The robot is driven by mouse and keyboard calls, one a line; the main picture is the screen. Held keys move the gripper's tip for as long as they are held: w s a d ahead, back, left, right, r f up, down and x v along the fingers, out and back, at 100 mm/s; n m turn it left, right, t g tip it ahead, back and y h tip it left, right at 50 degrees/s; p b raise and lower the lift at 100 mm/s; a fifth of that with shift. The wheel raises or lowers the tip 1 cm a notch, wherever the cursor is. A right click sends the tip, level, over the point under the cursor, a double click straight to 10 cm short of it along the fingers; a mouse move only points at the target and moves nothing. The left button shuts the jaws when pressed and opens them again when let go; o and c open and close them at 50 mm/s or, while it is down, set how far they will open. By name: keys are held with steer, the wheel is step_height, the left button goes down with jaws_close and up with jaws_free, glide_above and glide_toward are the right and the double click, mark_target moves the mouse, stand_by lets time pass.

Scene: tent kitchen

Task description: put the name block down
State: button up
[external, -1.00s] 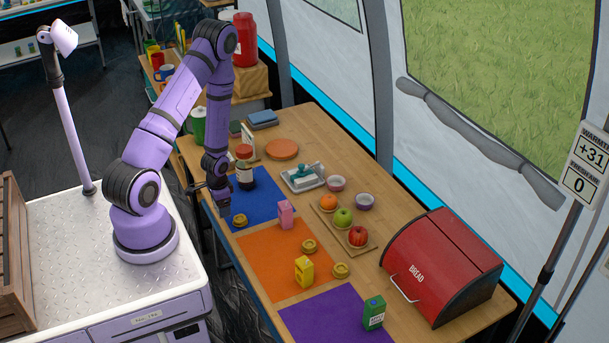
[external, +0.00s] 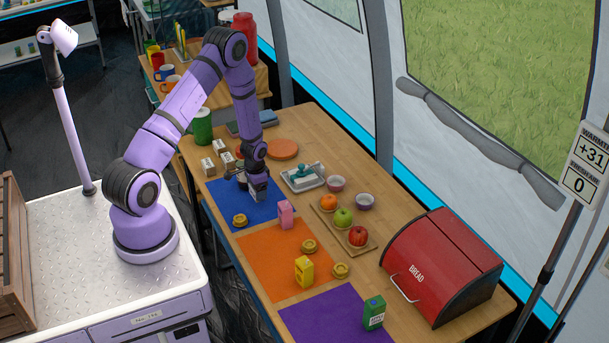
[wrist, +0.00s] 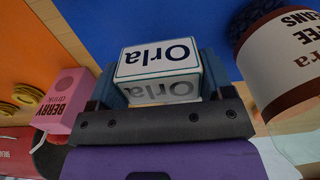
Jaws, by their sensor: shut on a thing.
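The name block (wrist: 160,58) is white with a dark border and reads "Orla"; it shows upside down in the wrist view. My gripper (wrist: 160,78) is shut on it, with a finger at each side. In the external view my gripper (external: 257,190) is low over the right part of the blue mat (external: 222,200), by its back edge. The block is mostly hidden there by the gripper. I cannot tell whether it touches the mat.
A coffee beans jar (wrist: 285,75) stands close beside my gripper. A pink berry drink carton (external: 286,214) and a brass-coloured piece (external: 240,220) are near. Several white blocks (external: 208,166) sit behind the mat.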

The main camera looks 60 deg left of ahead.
steer(key=shift+w+f, duration=0.15)
steer(key=shift+f, duration=1.65)
steer(key=shift+f, duration=0.15)
steer(key=o, duration=0.9)
step_height(320, 180, up, 12)
steer(key=shift+r, duration=0.2)
